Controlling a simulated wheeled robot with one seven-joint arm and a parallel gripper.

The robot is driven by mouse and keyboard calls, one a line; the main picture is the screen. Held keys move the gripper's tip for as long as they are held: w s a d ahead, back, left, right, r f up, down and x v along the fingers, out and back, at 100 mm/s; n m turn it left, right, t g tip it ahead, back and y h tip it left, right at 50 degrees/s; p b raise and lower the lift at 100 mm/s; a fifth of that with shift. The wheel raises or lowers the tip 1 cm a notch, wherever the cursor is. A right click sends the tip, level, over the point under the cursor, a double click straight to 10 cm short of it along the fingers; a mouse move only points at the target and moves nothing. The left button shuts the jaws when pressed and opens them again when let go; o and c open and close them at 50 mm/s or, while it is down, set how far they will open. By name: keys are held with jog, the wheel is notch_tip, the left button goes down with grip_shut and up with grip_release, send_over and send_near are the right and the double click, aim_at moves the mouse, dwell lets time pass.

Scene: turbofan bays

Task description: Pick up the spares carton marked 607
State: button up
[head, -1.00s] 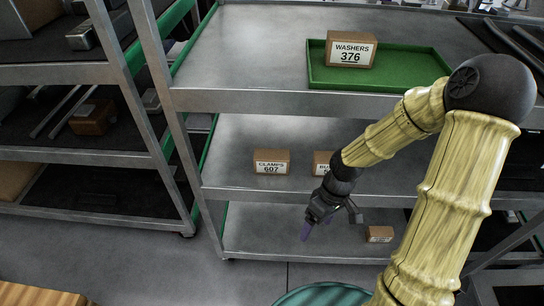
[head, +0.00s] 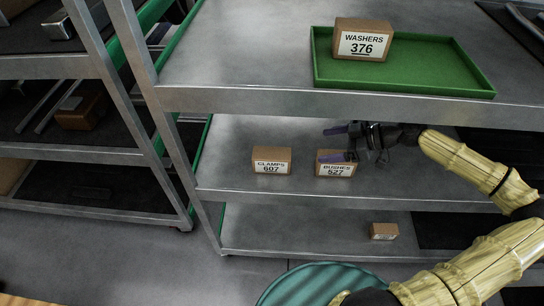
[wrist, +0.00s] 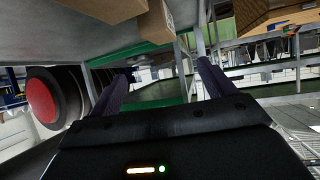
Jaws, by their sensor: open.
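The spares carton marked CLAMPS 607 (head: 271,161) is a small brown box with a white label. It stands upright on the middle shelf (head: 235,177), left of centre in the head view. My gripper (head: 335,144) is over the same shelf, to the right of that carton, with its fingers pointing left. It is open and empty, and one finger overlaps the top of the carton marked BUSHES 527 (head: 336,170) in the picture. In the wrist view my two fingers (wrist: 166,86) are spread with nothing between them. Brown box sides (wrist: 156,22) show at its top edge; I cannot tell which cartons these are.
The upper shelf holds a green tray (head: 400,76) with the carton WASHERS 376 (head: 362,40). Its front edge (head: 330,106) runs above the middle shelf. A small carton (head: 384,231) is on the bottom shelf. Another rack (head: 75,155) stands at left. Shelf left of 607 is clear.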

jog(key=shift+a, duration=0.1)
send_near(274, 153)
jog(key=x, duration=0.4)
dwell(0.5)
jog(key=shift+f, duration=0.1)
jog(key=x, duration=0.5)
dwell(0.4)
jog(key=c, duration=1.4)
